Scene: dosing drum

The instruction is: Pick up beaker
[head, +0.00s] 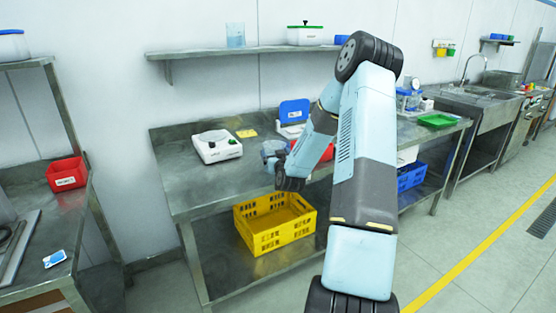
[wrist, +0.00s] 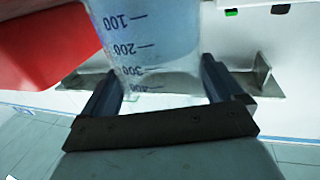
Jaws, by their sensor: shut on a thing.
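The beaker (wrist: 150,45) is clear with a bluish tint and dark volume marks that read upside down in the wrist view. It stands between the two fingers of my gripper (wrist: 158,76), which is shut on it. Its upper end in that picture is cut off by the frame edge. In the head view my arm reaches over the steel table. A small bluish shape (head: 273,149) shows beside the arm's end there, but I cannot tell whether it is the beaker. My fingers are not clear in the head view.
A white device (head: 217,146) and a blue-lidded instrument (head: 293,117) stand on the steel table (head: 185,182). A yellow crate (head: 274,224) sits below. Another bluish beaker (head: 235,35) stands on the wall shelf (head: 200,53). A red surface (wrist: 45,45) is close at left in the wrist view.

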